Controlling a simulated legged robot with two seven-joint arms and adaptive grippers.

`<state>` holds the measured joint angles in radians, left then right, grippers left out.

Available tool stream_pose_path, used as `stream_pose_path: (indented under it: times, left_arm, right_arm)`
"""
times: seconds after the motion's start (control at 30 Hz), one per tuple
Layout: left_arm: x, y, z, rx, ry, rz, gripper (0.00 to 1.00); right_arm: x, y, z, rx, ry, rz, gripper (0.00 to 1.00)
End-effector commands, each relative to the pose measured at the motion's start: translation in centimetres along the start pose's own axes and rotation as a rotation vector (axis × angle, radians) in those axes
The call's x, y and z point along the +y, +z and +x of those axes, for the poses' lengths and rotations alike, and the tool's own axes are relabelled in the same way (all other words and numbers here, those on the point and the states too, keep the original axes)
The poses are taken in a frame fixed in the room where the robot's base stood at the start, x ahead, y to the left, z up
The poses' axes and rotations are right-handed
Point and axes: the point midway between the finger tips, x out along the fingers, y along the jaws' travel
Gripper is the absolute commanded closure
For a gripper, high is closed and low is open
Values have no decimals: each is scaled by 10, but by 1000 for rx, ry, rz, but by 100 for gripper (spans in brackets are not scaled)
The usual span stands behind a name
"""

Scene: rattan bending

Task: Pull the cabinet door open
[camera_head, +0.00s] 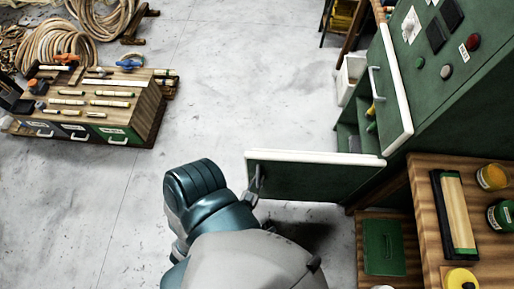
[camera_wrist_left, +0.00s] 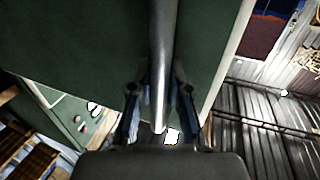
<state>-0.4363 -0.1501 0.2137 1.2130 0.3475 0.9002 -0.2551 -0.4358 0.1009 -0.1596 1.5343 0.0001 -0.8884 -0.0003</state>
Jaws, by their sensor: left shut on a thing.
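The green cabinet door (camera_head: 320,178) has a white edge and stands swung out from the green cabinet (camera_head: 448,85), at a wide angle to its front. My left arm reaches it from below, and my left gripper (camera_head: 256,188) is at the door's outer end, partly hidden by my own wrist. In the left wrist view the grey bar handle (camera_wrist_left: 162,60) runs down between the two fingers of my left gripper (camera_wrist_left: 160,110), which are shut on it. The green door panel (camera_wrist_left: 80,45) fills the upper part behind it. My right gripper is in neither view.
An upper cabinet door (camera_head: 393,85) also stands ajar, with its own handle. A wooden bench (camera_head: 427,215) with jars is at the right. A low tool cabinet (camera_head: 145,115) and rattan coils (camera_head: 60,42) are at the left. The floor between is clear.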

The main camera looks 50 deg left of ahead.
Motion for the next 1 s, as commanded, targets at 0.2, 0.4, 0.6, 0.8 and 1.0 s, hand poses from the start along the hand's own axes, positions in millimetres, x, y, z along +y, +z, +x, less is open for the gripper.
stream_pose_path:
  times: [0.2, 0.4, 0.6, 0.8, 1.0]
  left_arm:
    - [-1, 0, -1, 0, -3, 4, 100]
    - [-1, 0, -2, -1, -3, 4, 57]
    - [0, 0, -2, -3, -2, 2, 57]
    - [0, 2, -12, -6, -2, 2, 57]
    - [0, 2, -54, -8, -2, 2, 57]
  right_arm:
    - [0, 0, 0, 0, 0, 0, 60]
    - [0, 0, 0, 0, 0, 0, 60]
    - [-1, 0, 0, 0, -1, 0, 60]
    - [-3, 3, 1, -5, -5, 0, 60]
    - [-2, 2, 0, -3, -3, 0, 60]
